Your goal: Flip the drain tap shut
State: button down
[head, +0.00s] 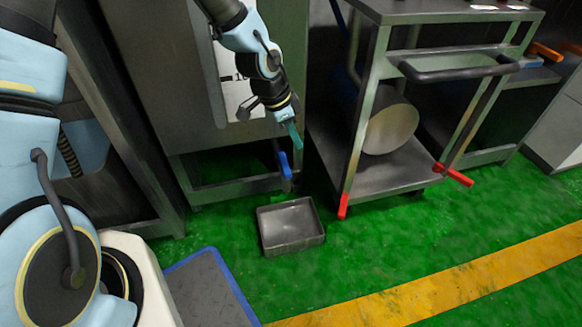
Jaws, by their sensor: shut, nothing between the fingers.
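The drain tap (285,165) has a blue lever on a dark pipe at the lower right of the steel machine. The lever stands roughly upright, tilted slightly. My gripper (294,135) comes down from above with its teal fingers closed and empty. The fingertips are just above and slightly right of the blue lever. They look apart from it, though the depth gap is hard to judge. A grey metal pan (290,226) sits on the floor below and in front of the tap.
A steel cart (400,178) with red levers at its feet stands close to the right, holding a round drum (391,130). A blue-edged grey mat (208,290) lies at lower left. Green floor (390,250) is open in front, crossed by a yellow stripe (470,275).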

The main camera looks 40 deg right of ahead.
aim_at(284, 166)
notch_tip(284, 166, down, 9)
jog(key=b, duration=0.5)
jog(key=shift+w+a+f+b, duration=0.15)
jog(key=shift+a+f+b, duration=0.05)
jog(key=shift+a+b, duration=0.15)
dwell(0.3)
jog(key=shift+w+r, duration=0.1)
